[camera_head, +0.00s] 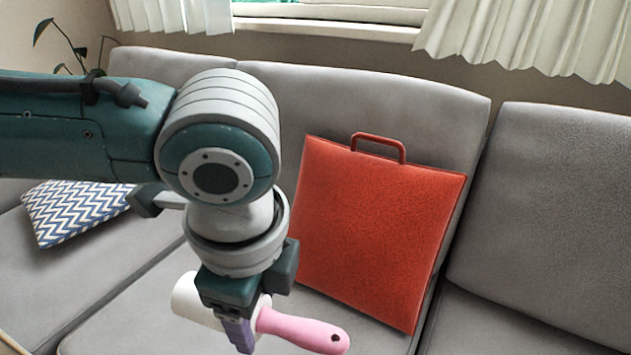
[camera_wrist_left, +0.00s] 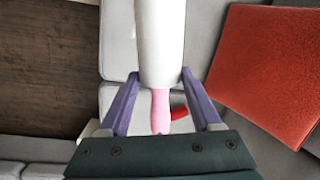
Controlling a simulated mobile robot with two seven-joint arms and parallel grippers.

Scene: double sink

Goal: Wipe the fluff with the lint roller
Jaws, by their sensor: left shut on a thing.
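The lint roller (camera_head: 305,331) has a white roll and a pink handle with a hole at its end. My left gripper (camera_head: 240,333) is shut on it near where roll and handle meet, with the roll to the left and the handle to the right. The left wrist view shows the roller (camera_wrist_left: 158,40) between the two purple fingers. A red square bag-like panel (camera_head: 375,225) with a loop handle leans against the sofa back, right of the gripper; it also shows in the left wrist view (camera_wrist_left: 265,65). I cannot make out any fluff. My right gripper is not in view.
The grey sofa (camera_head: 550,190) fills most of the view, with free seat at lower right. A blue-and-white zigzag pillow (camera_head: 75,212) lies at left, partly behind my arm. White curtains (camera_head: 540,35) hang behind. A dark wooden floor (camera_wrist_left: 45,60) shows in the wrist view.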

